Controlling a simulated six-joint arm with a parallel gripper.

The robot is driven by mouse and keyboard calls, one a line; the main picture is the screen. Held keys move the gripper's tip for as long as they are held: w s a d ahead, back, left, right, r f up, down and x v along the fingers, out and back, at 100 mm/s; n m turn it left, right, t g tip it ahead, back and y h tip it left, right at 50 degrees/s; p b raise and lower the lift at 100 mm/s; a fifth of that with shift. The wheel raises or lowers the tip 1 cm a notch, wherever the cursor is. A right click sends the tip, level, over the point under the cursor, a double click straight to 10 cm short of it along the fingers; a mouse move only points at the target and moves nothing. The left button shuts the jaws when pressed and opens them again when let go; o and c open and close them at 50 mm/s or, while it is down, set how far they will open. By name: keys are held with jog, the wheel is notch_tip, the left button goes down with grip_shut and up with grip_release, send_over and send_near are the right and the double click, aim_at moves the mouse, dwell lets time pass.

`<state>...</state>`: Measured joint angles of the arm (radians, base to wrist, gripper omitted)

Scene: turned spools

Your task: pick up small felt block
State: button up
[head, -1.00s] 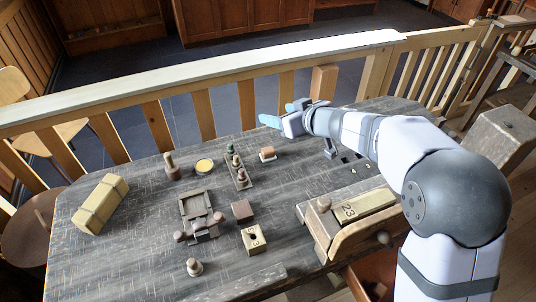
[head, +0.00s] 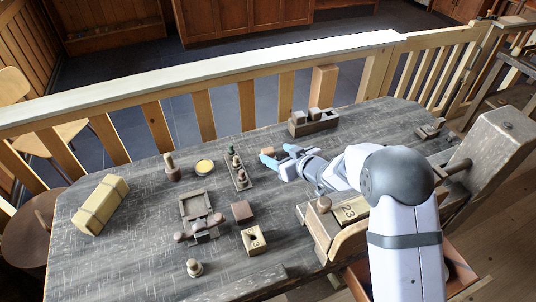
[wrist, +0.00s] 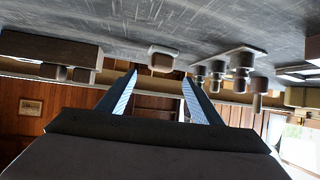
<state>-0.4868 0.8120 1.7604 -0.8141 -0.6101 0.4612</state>
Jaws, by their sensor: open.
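The small felt block (head: 267,151), a small brownish block, stands on the grey wooden table right of the row of spools. It is partly hidden by my gripper in the head view. It also shows in the wrist view (wrist: 160,57), which looks upside down, as a rounded block with a paler lower edge. My gripper (head: 274,153) is open and low over the table, its blue fingers pointing at the block. In the wrist view the two fingertips (wrist: 160,75) lie to either side of the block's line, with the block centred just past them. I see no contact.
A narrow tray of spools (head: 238,178) stands close left of the block. A dark rack with pegs (head: 313,121) is behind my gripper near the railing.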

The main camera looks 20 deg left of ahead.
aim_at(268, 150)
jog(key=shift+p+x, duration=1.15)
jog(key=shift+x, duration=2.35)
jog(key=shift+s, duration=0.1)
jog(key=c, duration=1.1)
